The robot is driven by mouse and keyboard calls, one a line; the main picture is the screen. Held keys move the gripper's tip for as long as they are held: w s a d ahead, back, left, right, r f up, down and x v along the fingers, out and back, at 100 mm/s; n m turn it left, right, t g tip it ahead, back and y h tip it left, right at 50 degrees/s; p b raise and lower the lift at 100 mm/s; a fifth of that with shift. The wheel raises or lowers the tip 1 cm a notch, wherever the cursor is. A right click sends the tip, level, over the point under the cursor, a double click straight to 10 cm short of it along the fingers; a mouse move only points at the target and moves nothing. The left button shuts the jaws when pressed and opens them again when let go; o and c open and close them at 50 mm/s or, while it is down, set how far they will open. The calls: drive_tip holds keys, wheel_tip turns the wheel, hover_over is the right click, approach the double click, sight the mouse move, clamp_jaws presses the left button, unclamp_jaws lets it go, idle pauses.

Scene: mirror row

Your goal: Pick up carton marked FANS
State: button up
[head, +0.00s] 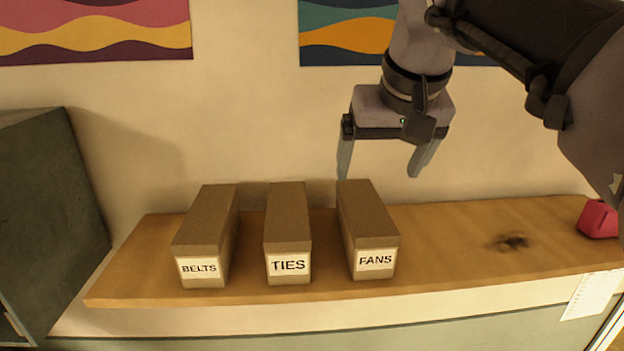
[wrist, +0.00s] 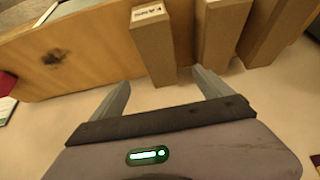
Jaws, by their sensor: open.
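The brown carton marked FANS (head: 368,225) is the right one of three cartons on a wooden shelf (head: 450,237). Its white label faces front. My gripper (head: 384,170) is open and empty above and behind this carton, near the wall, with its fingers pointing down. In the wrist view the FANS carton (wrist: 153,48) stands just beyond the open fingers of my gripper (wrist: 163,90), apart from them. Its label there is turned and hard to read.
Cartons marked TIES (head: 288,230) and BELTS (head: 207,235) stand to the left with narrow gaps between. A dark grey cabinet (head: 50,210) is at far left. A red object (head: 598,219) sits at the shelf's right end. The shelf between it and FANS is clear but for a dark stain (head: 511,243).

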approach(365, 210)
drive_tip(key=shift+w+a+f+b, duration=0.1)
drive_tip(key=shift+w+f+b, duration=0.1)
drive_tip(key=shift+f, duration=0.4)
drive_tip(key=shift+w+a+f+b, duration=0.1)
drive_tip(key=shift+w+f+b, duration=0.1)
drive_tip(key=shift+f, duration=0.4)
drive_tip(key=x, duration=0.4)
drive_tip(key=w+x, duration=0.1)
drive_tip(key=x, duration=0.1)
drive_tip(key=shift+d, duration=0.25)
drive_tip(key=shift+f, duration=0.3)
drive_tip(key=x, duration=0.5)
drive_tip(key=shift+w+d+p, duration=0.1)
drive_tip(key=shift+d+p, duration=0.05)
drive_tip(key=shift+p, duration=0.25)
drive_tip(key=shift+r, duration=0.1)
drive_tip(key=shift+c, duration=0.2)
drive_tip(key=shift+s+r, duration=0.1)
drive_tip(key=shift+s, duration=0.2)
drive_tip(key=c, duration=1.7)
